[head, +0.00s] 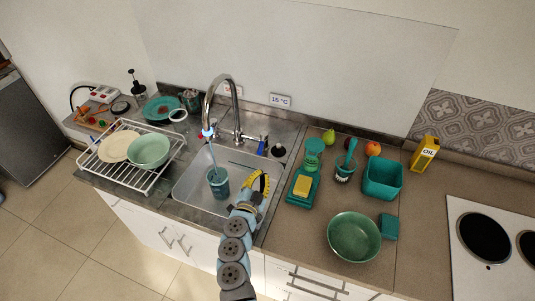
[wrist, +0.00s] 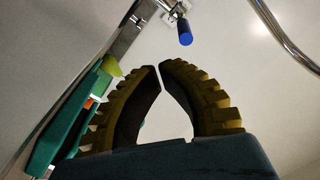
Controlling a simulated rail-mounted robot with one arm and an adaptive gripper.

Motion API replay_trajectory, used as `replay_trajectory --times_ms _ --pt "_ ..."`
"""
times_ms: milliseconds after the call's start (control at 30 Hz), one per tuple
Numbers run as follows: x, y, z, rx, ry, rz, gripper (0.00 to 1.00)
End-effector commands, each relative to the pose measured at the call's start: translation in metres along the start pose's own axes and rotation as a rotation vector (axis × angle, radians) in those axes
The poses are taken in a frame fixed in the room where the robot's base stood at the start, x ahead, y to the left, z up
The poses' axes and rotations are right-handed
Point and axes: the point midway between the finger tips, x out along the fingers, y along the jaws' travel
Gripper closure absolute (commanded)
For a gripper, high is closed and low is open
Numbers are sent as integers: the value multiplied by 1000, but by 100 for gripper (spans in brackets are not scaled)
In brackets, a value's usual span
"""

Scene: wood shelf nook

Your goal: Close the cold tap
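The tap (head: 237,103) is a tall chrome arch over the sink, with a blue glow at its spout (head: 207,133). A stream of water falls from it into a teal cup (head: 218,187). The cold tap's blue handle (head: 262,145) stands to the right of the tap base; its blue end also shows in the wrist view (wrist: 185,32), ahead of the fingertips and apart from them. My gripper (head: 260,177) is over the sink's right side, in front of the handle. In the wrist view its yellow and black fingers (wrist: 160,66) meet at the tips with nothing between them.
A display (head: 280,101) behind the sink reads 15 °C. A dish rack (head: 120,178) stands left of the sink. A teal tray with a sponge (head: 302,187), a bin (head: 383,176) and a green bowl (head: 354,237) stand to the right. A dark plug (head: 278,151) lies near the blue handle.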

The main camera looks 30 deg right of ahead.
Motion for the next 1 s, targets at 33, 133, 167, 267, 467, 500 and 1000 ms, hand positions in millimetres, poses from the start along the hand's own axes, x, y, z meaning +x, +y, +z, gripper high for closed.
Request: replay_trajectory --times_ms 33,133,167,267,467,500,1000 --pt "1 6 1 65 14 16 100" --pt "3 10 0 213 45 39 100" --pt "3 11 -1 260 56 44 100" --pt "4 12 -5 415 94 57 100" --pt "6 9 -15 658 158 54 100" --pt "6 8 -17 689 167 51 100" --pt "33 7 -28 755 188 42 100"
